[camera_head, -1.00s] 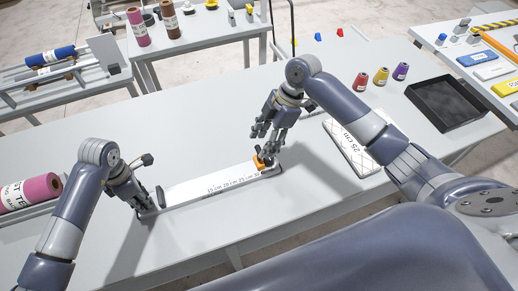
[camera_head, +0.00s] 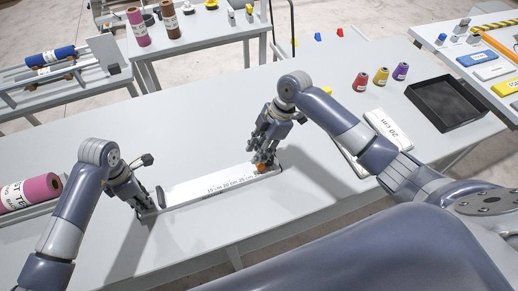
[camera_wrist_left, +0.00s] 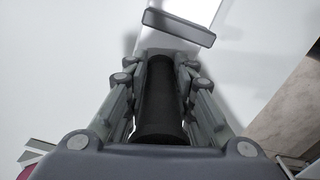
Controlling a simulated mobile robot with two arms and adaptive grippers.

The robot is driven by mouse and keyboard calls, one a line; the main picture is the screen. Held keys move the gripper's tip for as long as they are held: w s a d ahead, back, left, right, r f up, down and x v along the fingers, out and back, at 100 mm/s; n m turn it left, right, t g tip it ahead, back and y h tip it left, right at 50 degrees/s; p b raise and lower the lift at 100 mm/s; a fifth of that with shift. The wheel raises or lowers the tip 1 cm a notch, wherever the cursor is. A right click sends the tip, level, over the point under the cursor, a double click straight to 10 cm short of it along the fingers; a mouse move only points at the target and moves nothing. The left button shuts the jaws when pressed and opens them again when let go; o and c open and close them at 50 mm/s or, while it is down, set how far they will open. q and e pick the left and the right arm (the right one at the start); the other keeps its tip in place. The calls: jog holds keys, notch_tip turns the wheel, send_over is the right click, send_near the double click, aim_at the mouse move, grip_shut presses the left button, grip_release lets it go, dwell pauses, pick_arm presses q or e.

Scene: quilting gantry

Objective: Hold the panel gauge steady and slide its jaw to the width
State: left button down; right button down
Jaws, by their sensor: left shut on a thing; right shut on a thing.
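The panel gauge (camera_head: 200,188) is a long white bar with printed cm marks, lying on the grey table. My left gripper (camera_head: 147,208) is shut at its left end. In the left wrist view, the gripper's fingers (camera_wrist_left: 160,75) close around a black round handle (camera_wrist_left: 160,105). The orange jaw (camera_head: 261,168) sits near the gauge's right end, past the marks. My right gripper (camera_head: 263,157) is shut on the jaw from above and hides most of it. A dark upright stop (camera_head: 161,195) stands near the left end; it also shows in the left wrist view (camera_wrist_left: 179,27).
A white block marked 20 cm (camera_head: 388,128) lies right of the gauge, partly behind my right arm. Red (camera_head: 361,82), yellow (camera_head: 381,76) and purple (camera_head: 400,71) spools and a black tray (camera_head: 446,104) stand further right. A pink roll (camera_head: 32,192) lies left.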

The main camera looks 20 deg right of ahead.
pick_arm(q)
jog(key=shift+s+d+f, duration=0.1)
jog(key=shift+s+f, duration=0.2)
jog(key=shift+f, duration=0.05)
pick_arm(e)
jog(key=a, duration=0.9)
jog(key=shift+s+a+f, duration=0.1)
jog(key=shift+a, duration=0.2)
jog(key=c, duration=1.2)
grip_release()
jog(key=shift+d, duration=0.1)
jog(key=shift+d+r, duration=0.2)
jog(key=shift+r, duration=0.35)
jog(key=v, duration=1.1)
